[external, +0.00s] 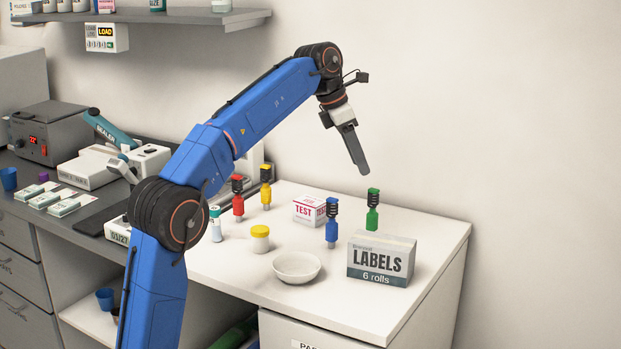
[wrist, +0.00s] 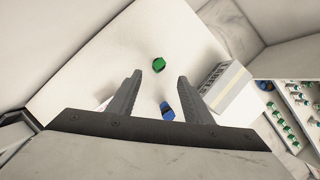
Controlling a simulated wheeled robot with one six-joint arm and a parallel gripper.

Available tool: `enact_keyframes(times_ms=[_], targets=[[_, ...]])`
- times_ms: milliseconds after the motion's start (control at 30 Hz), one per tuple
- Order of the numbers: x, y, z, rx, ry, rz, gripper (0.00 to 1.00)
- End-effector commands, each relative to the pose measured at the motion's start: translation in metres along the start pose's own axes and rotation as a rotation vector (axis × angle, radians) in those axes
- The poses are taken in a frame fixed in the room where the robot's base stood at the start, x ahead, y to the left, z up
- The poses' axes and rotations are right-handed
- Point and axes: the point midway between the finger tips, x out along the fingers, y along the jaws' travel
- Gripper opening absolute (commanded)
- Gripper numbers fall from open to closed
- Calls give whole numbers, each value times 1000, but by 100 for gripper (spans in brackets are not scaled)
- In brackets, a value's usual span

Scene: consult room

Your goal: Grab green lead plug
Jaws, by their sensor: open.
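The green lead plug (external: 373,211) stands upright on the white counter, behind the labels box and near the wall in the external view. In the wrist view the green plug (wrist: 158,65) shows from above, a little beyond the fingertips and between their lines. My gripper (external: 358,170) hangs above the counter, up and left of the green plug and apart from it. In the wrist view my gripper (wrist: 160,76) is open, with two dark fingers apart and nothing between the tips. The blue plug (external: 331,222) stands left of the green one; it also shows in the wrist view (wrist: 167,112).
The labels box (external: 381,260) stands in front of the green plug. A test box (external: 309,210), red plug (external: 238,200), yellow plug (external: 266,187), yellow-lidded jar (external: 260,239) and white bowl (external: 297,268) stand to the left. The counter's right end is clear.

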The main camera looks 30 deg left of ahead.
Motion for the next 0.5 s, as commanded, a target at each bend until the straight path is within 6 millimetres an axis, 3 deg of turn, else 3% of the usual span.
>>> enact_keyframes(times_ms=[500], targets=[[89, 0, -1, 1, 2, -1, 46]])
